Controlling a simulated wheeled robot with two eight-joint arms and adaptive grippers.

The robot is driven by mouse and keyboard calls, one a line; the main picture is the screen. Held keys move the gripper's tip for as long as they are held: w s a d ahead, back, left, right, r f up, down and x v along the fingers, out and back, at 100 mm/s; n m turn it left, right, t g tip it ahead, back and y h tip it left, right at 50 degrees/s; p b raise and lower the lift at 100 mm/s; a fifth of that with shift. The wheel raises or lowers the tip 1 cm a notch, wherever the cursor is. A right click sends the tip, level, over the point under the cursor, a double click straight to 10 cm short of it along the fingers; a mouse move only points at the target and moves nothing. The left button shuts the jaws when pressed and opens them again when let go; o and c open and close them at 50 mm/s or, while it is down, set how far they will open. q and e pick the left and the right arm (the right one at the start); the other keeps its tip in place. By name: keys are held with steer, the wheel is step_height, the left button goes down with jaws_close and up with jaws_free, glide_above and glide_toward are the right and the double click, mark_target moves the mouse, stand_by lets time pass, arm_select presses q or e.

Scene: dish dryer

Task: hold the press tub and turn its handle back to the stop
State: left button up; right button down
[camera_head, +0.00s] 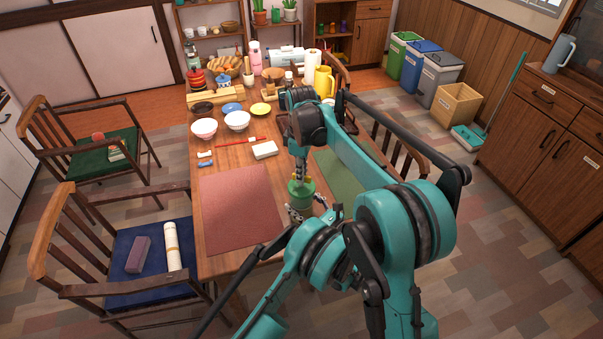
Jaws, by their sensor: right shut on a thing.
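The green press tub (300,197) stands upright on the near part of the wooden table, between the red mat and the green mat. My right arm reaches over it, and my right gripper (300,178) points down at its top, shut on the handle. The handle itself is mostly hidden by the gripper, so its angle cannot be told. My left gripper (301,211) is low at the near side of the tub, with its fingers beside the tub's lower part. My own arm links partly cover it, so its grip cannot be made out.
A red mat (239,207) and a green mat (340,174) flank the tub. Bowls (237,121), a white block (265,150), a yellow pitcher (324,83) and other kitchenware fill the far table. Chairs (130,260) stand at the left, bins (433,78) far right.

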steer(key=n, duration=0.5)
steer(key=shift+n, duration=0.3)
steer(key=n, duration=1.6)
steer(key=shift+n, duration=0.4)
steer(key=c, duration=1.6)
jaws_free()
steer(key=shift+r, duration=0.15)
